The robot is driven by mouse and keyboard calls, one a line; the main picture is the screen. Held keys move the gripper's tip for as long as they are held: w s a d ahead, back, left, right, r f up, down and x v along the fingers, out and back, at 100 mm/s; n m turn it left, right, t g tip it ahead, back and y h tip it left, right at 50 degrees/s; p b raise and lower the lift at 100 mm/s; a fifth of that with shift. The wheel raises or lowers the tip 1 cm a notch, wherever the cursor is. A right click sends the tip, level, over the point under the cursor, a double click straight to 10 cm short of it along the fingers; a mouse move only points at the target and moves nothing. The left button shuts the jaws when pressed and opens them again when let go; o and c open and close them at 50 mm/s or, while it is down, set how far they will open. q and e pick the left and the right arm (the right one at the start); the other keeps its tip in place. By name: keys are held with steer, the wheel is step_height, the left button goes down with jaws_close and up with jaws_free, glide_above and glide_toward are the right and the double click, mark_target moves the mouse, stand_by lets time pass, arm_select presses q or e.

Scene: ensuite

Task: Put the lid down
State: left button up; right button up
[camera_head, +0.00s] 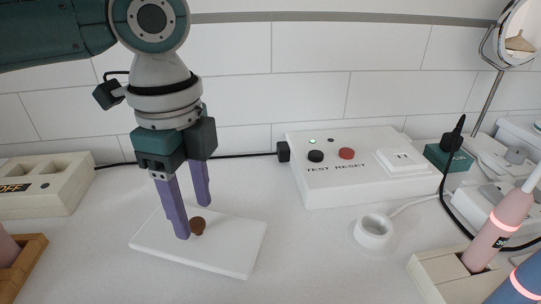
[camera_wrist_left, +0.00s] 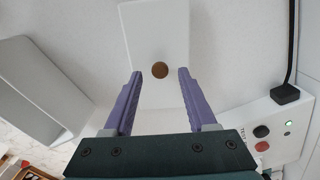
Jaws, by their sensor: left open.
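The lid (camera_head: 235,245) is a flat white rectangular slab with a round brown knob (camera_head: 198,226). It appears to lie flat on the pale counter, left of centre in the head view. In the left wrist view the lid (camera_wrist_left: 150,25) is at the top, with its knob (camera_wrist_left: 159,70) near its lower edge. My left gripper (camera_head: 192,219) points down over the lid with its purple fingers open. The knob shows between the fingertips (camera_wrist_left: 160,73), with a gap on each side. My right gripper is not in view.
A white box (camera_head: 340,185) labelled TEST and RESET stands behind, right of the lid. A white ring (camera_head: 373,231), a holder with a pink toothbrush (camera_head: 497,232) and black cables lie at right. A cream block marked OFF (camera_head: 48,187) and a wooden tray (camera_head: 25,262) are left.

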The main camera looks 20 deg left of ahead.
mark_target(197, 222)
arm_select(q)
step_height(197, 222, up, 10)
steer(key=p, duration=0.1)
steer(key=shift+r, duration=0.15)
stand_by(0.4)
